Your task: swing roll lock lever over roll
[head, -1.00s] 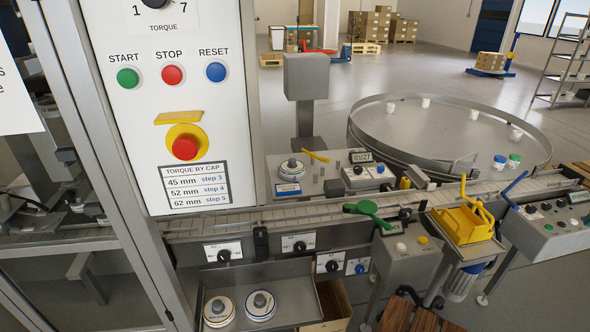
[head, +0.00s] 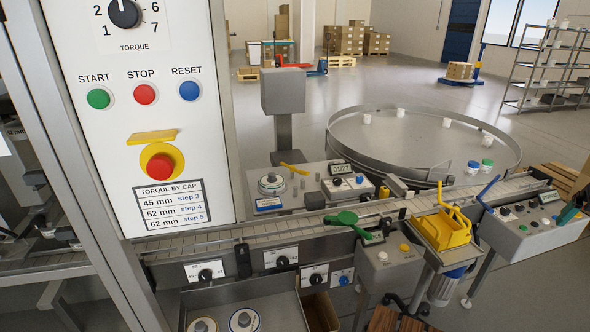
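Several levers show along the line, and no label tells which is the roll lock lever. A blue lever (head: 488,188) stands tilted up on the grey control box (head: 532,234) at the right. A yellow lever (head: 293,169) lies beside a white disc with a grey hub (head: 271,184) on a plate behind the conveyor. A green lever (head: 347,221) sits in front of the conveyor. I cannot make out which thing is the roll. A dark and teal part, seemingly my gripper (head: 572,212), enters at the right edge over the box; its fingers are not clear.
The conveyor (head: 300,228) runs across the middle. A yellow holder (head: 441,230) stands left of the grey box. A round turntable (head: 400,150) with several small jars is behind. A cabinet panel (head: 150,60) with buttons blocks the left. A tray with discs (head: 275,312) is at the bottom.

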